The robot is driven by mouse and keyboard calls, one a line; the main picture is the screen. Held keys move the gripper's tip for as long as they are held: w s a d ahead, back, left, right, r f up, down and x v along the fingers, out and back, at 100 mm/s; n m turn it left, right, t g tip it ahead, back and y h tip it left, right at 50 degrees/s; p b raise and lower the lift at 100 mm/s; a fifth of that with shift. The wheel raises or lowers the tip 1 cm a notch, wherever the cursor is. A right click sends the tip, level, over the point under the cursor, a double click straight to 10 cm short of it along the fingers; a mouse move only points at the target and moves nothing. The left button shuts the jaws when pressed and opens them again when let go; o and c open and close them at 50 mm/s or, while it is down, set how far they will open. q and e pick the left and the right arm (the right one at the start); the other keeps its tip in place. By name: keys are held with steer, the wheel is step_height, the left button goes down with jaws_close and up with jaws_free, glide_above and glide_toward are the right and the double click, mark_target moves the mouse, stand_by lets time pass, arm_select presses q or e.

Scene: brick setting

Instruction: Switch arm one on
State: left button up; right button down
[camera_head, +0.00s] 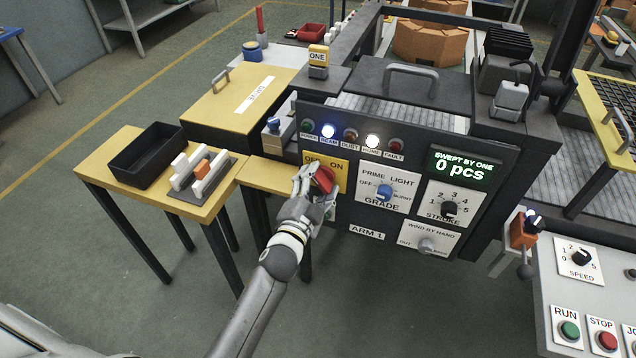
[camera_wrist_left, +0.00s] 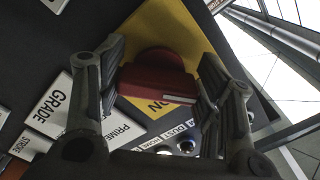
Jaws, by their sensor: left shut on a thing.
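A red rotary switch (camera_head: 324,181) sits on a yellow plate (camera_head: 340,168) marked OFF and ON, at the left of the dark ARM 1 panel. My left gripper (camera_head: 313,180) is at this switch in the head view and covers part of it. In the left wrist view the red switch (camera_wrist_left: 157,78) lies between the two fingers of my left gripper (camera_wrist_left: 158,95), which is shut on it. The handle's exact setting is hard to tell. My right gripper is not in view.
The panel also bears the blue GRADE knob (camera_head: 384,192), the black STROKE knob (camera_head: 449,208), the WIND BY HAND knob (camera_head: 427,245) and a row of lamps; the BEAM lamp (camera_head: 328,130) and HOME lamp (camera_head: 372,141) are bright. A display (camera_head: 464,168) reads 0 pcs. A yellow table (camera_head: 112,185) stands left.

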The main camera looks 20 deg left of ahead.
arm_select(q)
steer(key=m, duration=0.8)
steer(key=shift+r, duration=0.2)
steer(key=m, duration=0.4)
steer(key=shift+r+m, duration=0.15)
steer(key=shift+m, duration=0.15)
steer(key=shift+m+p, duration=0.45)
steer(key=shift+m, duration=1.45)
steer(key=o, duration=1)
steer(key=shift+r, duration=0.1)
steer(key=s, duration=1.2)
steer(key=shift+a, duration=0.15)
